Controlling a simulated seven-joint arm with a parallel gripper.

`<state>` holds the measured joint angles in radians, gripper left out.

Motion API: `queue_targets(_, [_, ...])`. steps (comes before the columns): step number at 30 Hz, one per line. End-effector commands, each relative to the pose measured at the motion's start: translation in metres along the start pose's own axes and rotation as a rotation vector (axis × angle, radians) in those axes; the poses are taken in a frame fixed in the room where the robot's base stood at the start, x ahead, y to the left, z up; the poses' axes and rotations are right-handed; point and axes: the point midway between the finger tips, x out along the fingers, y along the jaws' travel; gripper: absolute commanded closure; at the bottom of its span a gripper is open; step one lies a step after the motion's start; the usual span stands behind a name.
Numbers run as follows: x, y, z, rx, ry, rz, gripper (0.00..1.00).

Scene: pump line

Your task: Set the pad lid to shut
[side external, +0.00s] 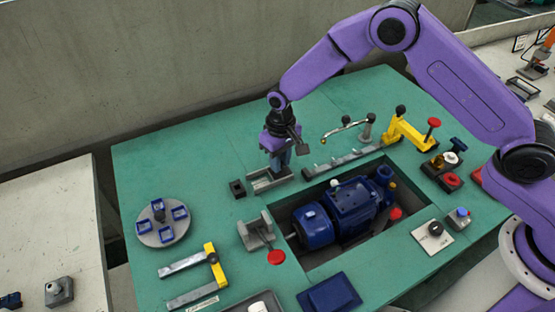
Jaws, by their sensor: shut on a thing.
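My gripper (280,155) points down at the back middle of the green bench. It is shut on a small blue-grey piece (284,161), mostly hidden by the fingers. Directly below is a grey open bracket (270,181); I cannot tell if the piece touches it. I cannot tell for certain which thing is the pad lid. A dark blue flat square cover (329,293) lies at the front edge, apart from my gripper. A second grey bracket with a raised plate (256,232) stands left of the pump recess.
A blue pump and motor (345,211) sit in the recess. A round tray with blue cups (162,224) is at left. A yellow-ended frame (212,262) lies in front. A yellow lever arm (408,133) and a rail (345,160) stand right of my gripper. Green surface behind the tray is clear.

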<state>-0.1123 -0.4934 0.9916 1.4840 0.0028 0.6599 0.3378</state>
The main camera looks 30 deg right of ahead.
Motion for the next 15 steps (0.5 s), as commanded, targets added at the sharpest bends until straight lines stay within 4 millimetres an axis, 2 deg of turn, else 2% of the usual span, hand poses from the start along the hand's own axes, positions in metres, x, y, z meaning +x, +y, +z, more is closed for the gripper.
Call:
queue_targets(1, [0.0003, 0.007, 0.001, 0.006, -0.009, 0.007, 0.72])
queue_targets(3, [0.0003, 0.0071, 0.0012, 0.006, -0.01, 0.007, 0.5])
queue_targets(15, [-0.0056, 0.0038, 0.0001, 0.004, -0.005, 0.004, 0.5])
